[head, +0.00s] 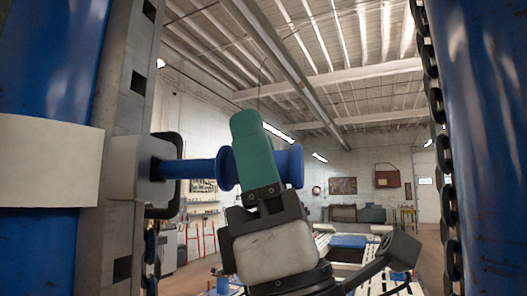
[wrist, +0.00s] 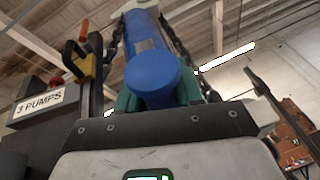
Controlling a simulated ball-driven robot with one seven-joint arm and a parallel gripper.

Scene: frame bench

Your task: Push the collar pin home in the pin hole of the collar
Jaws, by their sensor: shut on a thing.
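The blue collar pin (head: 203,169) lies about level in the head view, its shaft pointing left. My gripper (head: 256,158) is shut on it with green fingers, between a flange on the left and a round knob on the right. The shaft's left end meets a dark opening in the grey collar (head: 126,172) on the upright rail; a length of shaft shows outside. How deep the tip sits is hidden. In the wrist view, the pin's round blue end (wrist: 152,76) faces me between the green fingers; the hole is hidden.
A grey perforated rail (head: 121,75) and a blue post (head: 45,70) stand at left, with a blank pale plate (head: 48,162). Another blue post (head: 492,120) with a chain (head: 450,195) stands at right. A "3 PUMPS" sign (wrist: 39,106) shows in the wrist view.

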